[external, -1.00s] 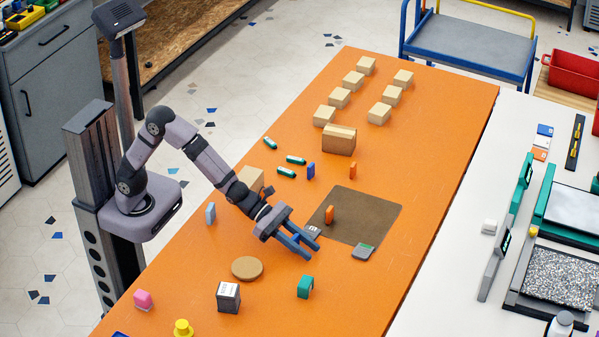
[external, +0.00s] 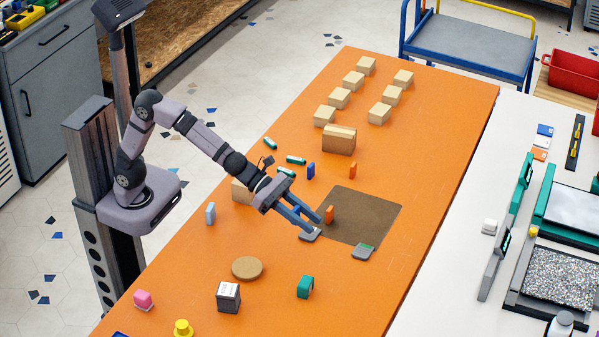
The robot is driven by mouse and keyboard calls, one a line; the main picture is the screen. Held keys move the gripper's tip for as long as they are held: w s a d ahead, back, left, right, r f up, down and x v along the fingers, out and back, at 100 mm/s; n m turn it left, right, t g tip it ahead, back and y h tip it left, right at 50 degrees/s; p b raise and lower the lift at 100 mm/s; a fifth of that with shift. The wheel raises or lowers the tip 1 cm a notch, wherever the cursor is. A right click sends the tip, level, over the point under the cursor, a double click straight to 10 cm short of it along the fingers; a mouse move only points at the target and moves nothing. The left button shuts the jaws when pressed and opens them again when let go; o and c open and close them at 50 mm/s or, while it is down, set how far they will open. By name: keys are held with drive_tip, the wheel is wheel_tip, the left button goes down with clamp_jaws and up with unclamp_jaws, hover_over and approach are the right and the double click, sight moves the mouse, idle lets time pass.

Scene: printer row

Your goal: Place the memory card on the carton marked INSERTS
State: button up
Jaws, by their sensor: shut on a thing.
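My gripper (external: 312,224) is shut on a small grey card (external: 310,235), at the left edge of the brown mat. It looks like a memory card; whether it is clear of the table is hard to tell. A larger brown carton (external: 338,140) stands behind the mat, and another carton (external: 241,192) is partly hidden by my arm. Several small cartons (external: 366,66) stand in two rows at the far end. I cannot read INSERTS on any of them.
An orange block (external: 329,215) stands on the brown mat (external: 362,214) close to my fingers. Blue (external: 311,171) and orange (external: 353,171) blocks stand behind. A round brown disc (external: 247,268), a dark white-topped box (external: 229,297) and a green block (external: 305,287) are in front.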

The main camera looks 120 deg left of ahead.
drive_tip(key=s+a+r+n+y+p, duration=0.25)
drive_tip(key=a+p, duration=0.35)
drive_tip(key=a, duration=0.6)
drive_tip(key=s+a+r+n+y+p, duration=0.25)
drive_tip(key=a+p, duration=0.45)
drive_tip(key=a, duration=0.4)
drive_tip(key=s+a+f+n+g+y+p, duration=0.1)
drive_tip(key=s+a+f+y+p, duration=0.1)
drive_tip(key=s+a+p, duration=1.2)
drive_tip(key=s+d+f+m+t+h, duration=0.1)
drive_tip(key=s+d+f+m+h, duration=0.15)
drive_tip(key=d+m+h, duration=0.65)
drive_tip(key=s+d+r+m+g+h, duration=0.2)
drive_tip(key=d+r+h, duration=0.1)
drive_tip(key=d, duration=0.4)
drive_tip(key=s+d+r+m+g+h, duration=0.2)
drive_tip(key=d+r+m+h, duration=0.15)
drive_tip(key=d, duration=0.45)
drive_tip(key=shift+n+y, duration=0.25)
drive_tip(key=shift+n, duration=0.1)
drive_tip(key=shift+w+a+f+p, duration=0.15)
drive_tip(key=shift+f+p, duration=0.6)
drive_tip(key=shift+f, duration=1.8)
drive_tip(key=shift+w+a+f+p, duration=0.1)
drive_tip(key=shift+f+p, duration=0.65)
drive_tip(key=shift+f, duration=1.75)
